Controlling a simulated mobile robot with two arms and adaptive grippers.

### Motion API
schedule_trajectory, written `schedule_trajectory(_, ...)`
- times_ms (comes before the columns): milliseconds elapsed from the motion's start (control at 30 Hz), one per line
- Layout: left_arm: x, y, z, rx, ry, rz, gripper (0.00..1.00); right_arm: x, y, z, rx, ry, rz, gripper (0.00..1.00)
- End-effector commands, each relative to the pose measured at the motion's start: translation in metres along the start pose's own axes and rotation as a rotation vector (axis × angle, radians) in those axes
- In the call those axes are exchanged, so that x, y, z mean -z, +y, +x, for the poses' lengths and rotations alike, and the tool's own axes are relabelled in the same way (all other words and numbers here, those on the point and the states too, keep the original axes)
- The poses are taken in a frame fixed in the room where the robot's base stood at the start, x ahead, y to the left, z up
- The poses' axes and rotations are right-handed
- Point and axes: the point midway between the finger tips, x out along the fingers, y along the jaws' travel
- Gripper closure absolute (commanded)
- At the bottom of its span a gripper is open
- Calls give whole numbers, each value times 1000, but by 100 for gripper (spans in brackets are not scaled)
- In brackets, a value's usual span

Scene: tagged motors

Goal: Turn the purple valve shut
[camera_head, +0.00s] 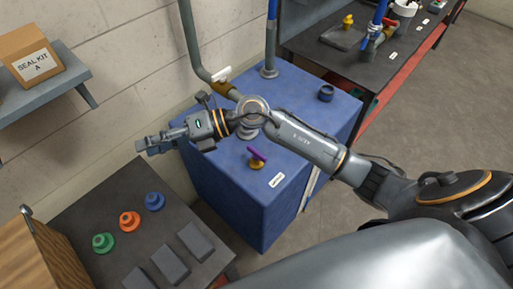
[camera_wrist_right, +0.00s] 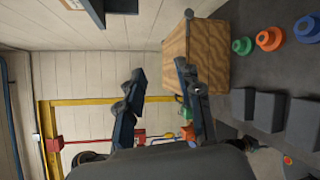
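The purple valve handle (camera_head: 257,154) sits on a small brass-coloured body on top of the blue cabinet (camera_head: 290,200), with a white label (camera_head: 277,180) in front of it. My right arm reaches in from the right and passes above the cabinet, behind the valve in the picture. My right gripper (camera_head: 142,146) is left of the valve and well apart from it, pointing left toward the wall. In the right wrist view its two fingers (camera_wrist_right: 160,72) are spread with nothing between them. The valve does not show in that view. My left gripper is not in view.
A dark table at lower left holds green (camera_head: 103,243), orange (camera_head: 129,221) and blue (camera_head: 155,201) knobs, grey blocks (camera_head: 195,242) and a wooden box (camera_head: 40,255). A pipe (camera_head: 190,45) rises behind the cabinet. A shelf at upper left carries a cardboard box (camera_head: 30,57).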

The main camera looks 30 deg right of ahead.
Motion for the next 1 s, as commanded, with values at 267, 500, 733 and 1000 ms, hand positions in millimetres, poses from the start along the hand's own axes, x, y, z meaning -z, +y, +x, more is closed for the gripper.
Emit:
schedule_trajectory(267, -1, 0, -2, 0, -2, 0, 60, 1, -114, -92, 680, 444, -204, 65)
schedule_trajectory(500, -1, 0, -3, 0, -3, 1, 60, -27, -148, -200, 1135, 605, -166, 65)
schedule_trajectory(733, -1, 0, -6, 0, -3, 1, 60, -32, -154, -230, 1256, 639, -131, 65)
schedule_trajectory(1000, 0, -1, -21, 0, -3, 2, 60, -13, -196, -222, 1253, 643, -129, 65)
